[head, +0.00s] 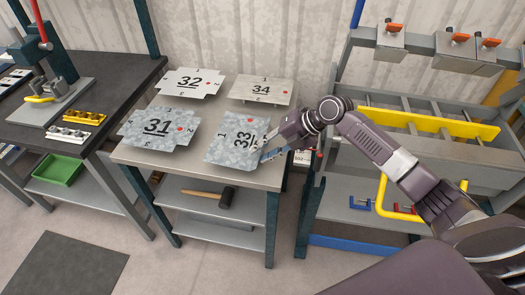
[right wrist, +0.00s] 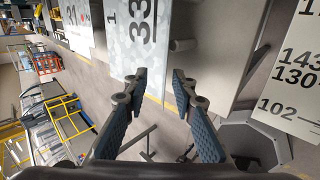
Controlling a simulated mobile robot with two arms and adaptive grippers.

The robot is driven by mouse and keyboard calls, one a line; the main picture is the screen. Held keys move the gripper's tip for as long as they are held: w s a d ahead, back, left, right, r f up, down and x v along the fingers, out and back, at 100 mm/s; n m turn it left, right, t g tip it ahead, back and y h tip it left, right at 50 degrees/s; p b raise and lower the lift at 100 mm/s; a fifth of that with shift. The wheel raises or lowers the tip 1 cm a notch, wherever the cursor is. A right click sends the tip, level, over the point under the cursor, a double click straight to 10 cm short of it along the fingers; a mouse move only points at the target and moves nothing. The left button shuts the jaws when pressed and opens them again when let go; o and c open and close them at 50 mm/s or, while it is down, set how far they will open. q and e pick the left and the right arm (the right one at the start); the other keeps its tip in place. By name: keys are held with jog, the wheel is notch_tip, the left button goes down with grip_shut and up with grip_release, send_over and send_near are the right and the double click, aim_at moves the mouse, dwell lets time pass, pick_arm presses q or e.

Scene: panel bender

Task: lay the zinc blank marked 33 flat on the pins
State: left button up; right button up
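The zinc blank marked 33 (head: 232,127) lies on the grey table (head: 190,178) at its front right, its number turned sideways. It has a mottled grey face and a red dot. In the right wrist view the blank (right wrist: 122,40) is ahead of the fingers. My right gripper (head: 270,155) is at the blank's right edge. Its blue-padded fingers (right wrist: 160,78) are apart with nothing visibly held between them. I cannot tell whether a finger touches the blank. I cannot make out the pins. My left gripper is out of view.
Blanks marked 31 (head: 160,142), 32 (head: 188,74) and 34 (head: 258,88) share the table. A mallet (head: 208,196) lies on the shelf below. A machine with a yellow bar (head: 430,123) stands at right. A dark bench (head: 75,90) with a press stands at left.

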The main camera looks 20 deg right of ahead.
jog(key=shift+d, duration=0.1)
jog(key=v, duration=1.2)
jog(key=shift+s+f, duration=0.1)
